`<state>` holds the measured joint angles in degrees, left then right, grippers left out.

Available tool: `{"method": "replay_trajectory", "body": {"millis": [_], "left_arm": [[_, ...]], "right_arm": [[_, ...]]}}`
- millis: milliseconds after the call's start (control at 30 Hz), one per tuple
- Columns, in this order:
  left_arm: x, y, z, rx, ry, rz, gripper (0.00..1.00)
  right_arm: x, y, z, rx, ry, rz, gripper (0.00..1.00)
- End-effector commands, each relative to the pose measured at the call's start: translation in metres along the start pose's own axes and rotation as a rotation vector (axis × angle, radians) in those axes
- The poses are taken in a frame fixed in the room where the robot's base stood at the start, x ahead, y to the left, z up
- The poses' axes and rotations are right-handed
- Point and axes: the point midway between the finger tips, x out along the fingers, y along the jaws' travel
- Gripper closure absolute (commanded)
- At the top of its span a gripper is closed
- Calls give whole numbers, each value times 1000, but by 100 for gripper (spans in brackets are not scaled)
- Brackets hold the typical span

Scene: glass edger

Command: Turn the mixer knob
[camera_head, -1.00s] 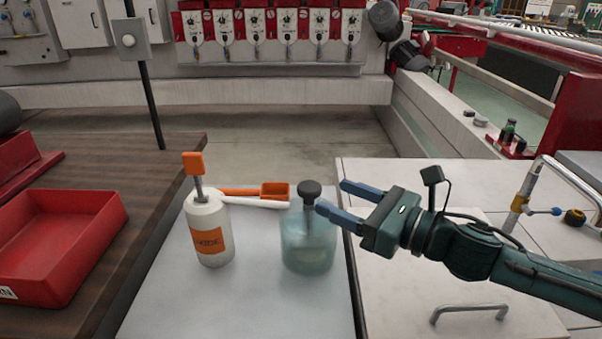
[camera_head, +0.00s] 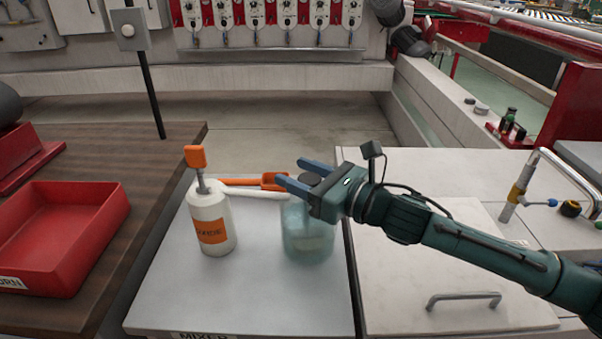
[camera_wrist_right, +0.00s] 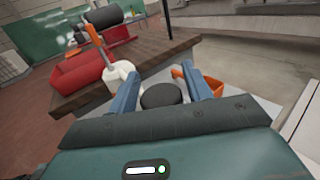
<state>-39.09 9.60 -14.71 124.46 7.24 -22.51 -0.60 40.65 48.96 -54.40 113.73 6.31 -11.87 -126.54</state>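The mixer knob is a dark round cap (camera_head: 311,179) on top of a translucent blue-green jar (camera_head: 307,240). The jar stands on a light grey top whose front edge is labelled "MIXER". My right gripper (camera_head: 290,173) is open at the knob's height, coming in from the right. In the head view its fingers partly hide the knob. In the right wrist view the black knob (camera_wrist_right: 161,96) sits between the two blue fingers, close to the palm, with gaps to either side. My left gripper is not in view.
A white bottle (camera_head: 212,215) with an orange top stands left of the jar. An orange scoop (camera_head: 268,181) and a white-handled tool lie behind. A red bin (camera_head: 60,235) sits on the wooden table at left. A metal tap (camera_head: 520,190) stands at right.

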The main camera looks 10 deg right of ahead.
Motion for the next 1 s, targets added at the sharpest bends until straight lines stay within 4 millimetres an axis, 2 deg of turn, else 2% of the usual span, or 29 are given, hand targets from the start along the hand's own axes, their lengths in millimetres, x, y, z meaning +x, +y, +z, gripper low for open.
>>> {"method": "replay_trajectory", "body": {"millis": [67, 400, 733, 1000], "left_arm": [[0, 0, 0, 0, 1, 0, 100], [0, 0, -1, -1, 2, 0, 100], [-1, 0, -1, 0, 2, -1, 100], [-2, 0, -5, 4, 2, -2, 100]], "right_arm": [[0, 0, 0, 0, 0, 0, 57], [0, 0, 0, 0, 0, 0, 85], [0, 1, 0, 3, -1, -48, 85], [0, -2, 1, 5, -2, -224, 85]]}}
